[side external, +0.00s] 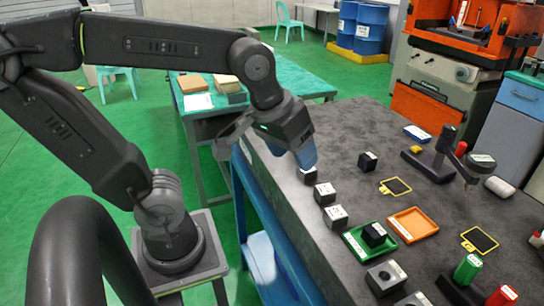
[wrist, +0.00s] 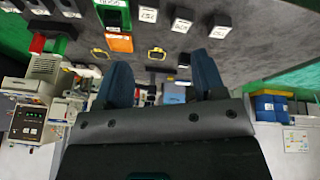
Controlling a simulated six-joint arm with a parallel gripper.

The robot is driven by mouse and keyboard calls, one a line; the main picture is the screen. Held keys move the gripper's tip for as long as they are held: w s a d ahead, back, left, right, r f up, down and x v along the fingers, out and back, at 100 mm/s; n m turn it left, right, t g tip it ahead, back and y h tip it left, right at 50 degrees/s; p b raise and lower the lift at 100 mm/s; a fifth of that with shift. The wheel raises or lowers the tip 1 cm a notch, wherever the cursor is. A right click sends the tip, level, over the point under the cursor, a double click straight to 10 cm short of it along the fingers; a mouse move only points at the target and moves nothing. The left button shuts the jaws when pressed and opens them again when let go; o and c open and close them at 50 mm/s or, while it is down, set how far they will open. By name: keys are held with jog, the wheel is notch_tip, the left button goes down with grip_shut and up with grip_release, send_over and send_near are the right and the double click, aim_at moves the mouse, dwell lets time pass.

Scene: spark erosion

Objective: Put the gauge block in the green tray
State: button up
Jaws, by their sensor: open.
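Several dark blocks with white labelled faces stand on the grey bench; I cannot tell which is the gauge block. Three form a row: a far block (side external: 309,176), a middle block (side external: 325,193) and a near block (side external: 336,216). A fourth block (side external: 368,161) stands apart to the right. The green tray (side external: 352,243) has a dark block (side external: 375,235) in it. My gripper (side external: 306,160) is open and empty, tilted, its fingertips appearing just above the far block, partly covering it. In the wrist view my gripper (wrist: 162,68) shows two spread blue fingers, with the row beyond them.
An orange tray (side external: 412,224) lies right of the green tray. A dial gauge stand (side external: 445,150) and two yellow-framed pieces (side external: 395,187) are farther right. A larger block with a hole (side external: 386,277) and green and red cylinders (side external: 467,269) stand at the front.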

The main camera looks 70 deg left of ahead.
jog(key=s+m, duration=0.1)
jog(key=s+a+f+m, duration=0.1)
jog(key=s+m+t, duration=0.1)
jog(key=shift+s+a+f+m, duration=0.2)
jog(key=shift+f+m, duration=0.1)
